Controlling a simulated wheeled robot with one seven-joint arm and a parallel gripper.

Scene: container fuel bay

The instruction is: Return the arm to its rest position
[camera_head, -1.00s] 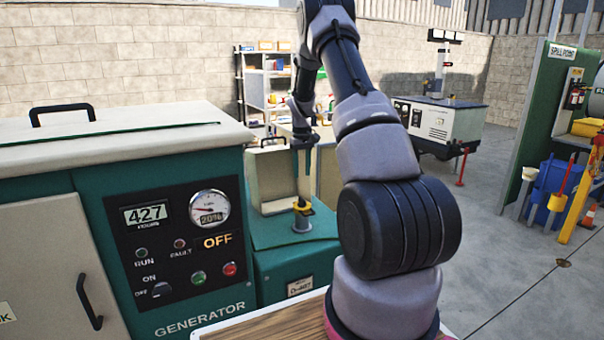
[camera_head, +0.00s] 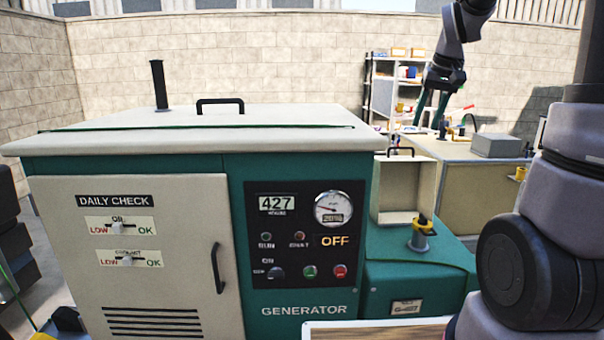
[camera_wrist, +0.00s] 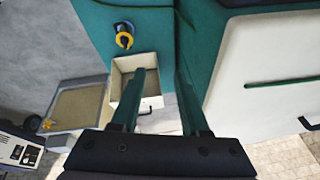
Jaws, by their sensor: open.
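My arm reaches up the right side of the head view, and part of it is cut off by the top edge. My gripper (camera_head: 431,118) hangs in the upper right, its two green fingers spread with nothing between them. In the wrist view my gripper (camera_wrist: 166,73) also shows two parted, empty fingers. The green generator (camera_head: 205,242) stands at left and centre, its panel reading 427 and OFF. A yellow and black fitting (camera_head: 422,226) sits on the green tank (camera_head: 385,290), in front of an open cream box (camera_head: 405,218). My gripper is apart from all of these.
A bench (camera_head: 465,182) with a grey box (camera_head: 497,145) stands behind the tank, and shelving (camera_head: 380,100) is at the back wall. Open floor (camera_wrist: 75,35) shows in the wrist view.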

